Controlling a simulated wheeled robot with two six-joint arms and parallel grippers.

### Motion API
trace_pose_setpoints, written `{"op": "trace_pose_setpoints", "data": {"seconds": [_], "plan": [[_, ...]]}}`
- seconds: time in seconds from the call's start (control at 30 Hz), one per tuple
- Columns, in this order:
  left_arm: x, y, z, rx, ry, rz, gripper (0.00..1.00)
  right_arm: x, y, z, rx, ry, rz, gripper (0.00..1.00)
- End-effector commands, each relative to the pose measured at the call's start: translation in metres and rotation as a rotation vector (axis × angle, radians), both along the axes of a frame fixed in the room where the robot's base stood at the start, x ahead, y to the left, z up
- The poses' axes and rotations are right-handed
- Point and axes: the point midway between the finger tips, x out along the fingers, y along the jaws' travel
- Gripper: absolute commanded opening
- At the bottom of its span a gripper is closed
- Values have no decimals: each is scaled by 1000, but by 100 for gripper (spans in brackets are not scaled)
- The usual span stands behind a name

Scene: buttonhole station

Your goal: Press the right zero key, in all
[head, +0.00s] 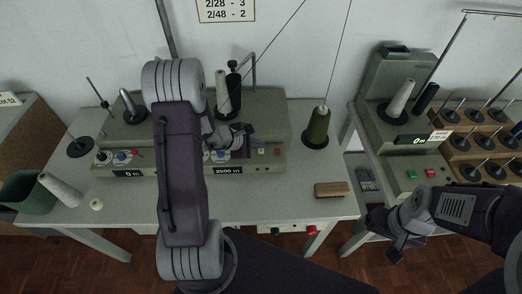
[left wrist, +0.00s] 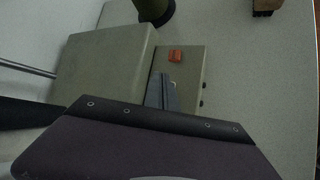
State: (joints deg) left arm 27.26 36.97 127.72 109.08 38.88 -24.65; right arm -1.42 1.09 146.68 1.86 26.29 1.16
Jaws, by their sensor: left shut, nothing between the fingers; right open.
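The grey winding machine (head: 270,105) stands on the table in the head view, with a left display reading 0 m (head: 127,173) and a right display reading about 2600 m (head: 228,170). Right of the right display's knobs are a small pale key (head: 261,151) and a red key (head: 277,151); their labels are too small to read. My left gripper (head: 246,131) is shut and empty over the right part of the machine. In the left wrist view its fingertips (left wrist: 163,78) lie just short of the red key (left wrist: 175,55), partly covering a pale spot. My right gripper (head: 396,246) is open, low at the right.
A green thread cone (head: 317,128) stands right of the machine. A brown brush-like block (head: 331,189) lies at the table's front right. Another machine (head: 400,135) with green and red buttons and a spool rack (head: 480,140) stand further right. A white cone (head: 60,190) lies at left.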

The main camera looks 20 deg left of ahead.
Motion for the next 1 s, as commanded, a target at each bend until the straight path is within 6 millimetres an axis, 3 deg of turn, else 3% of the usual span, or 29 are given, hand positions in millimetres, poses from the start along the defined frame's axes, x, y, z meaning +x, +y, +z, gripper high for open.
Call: {"op": "trace_pose_setpoints", "data": {"seconds": [0.77, 1.0], "plan": [[0, 0, 0, 0, 0, 0, 0, 0, 0, 0, 0, 0, 0, 85], [0, 0, -6, 1, 0, -1, 0, 0, 0, -8, 0, 0, 0, 85]]}}
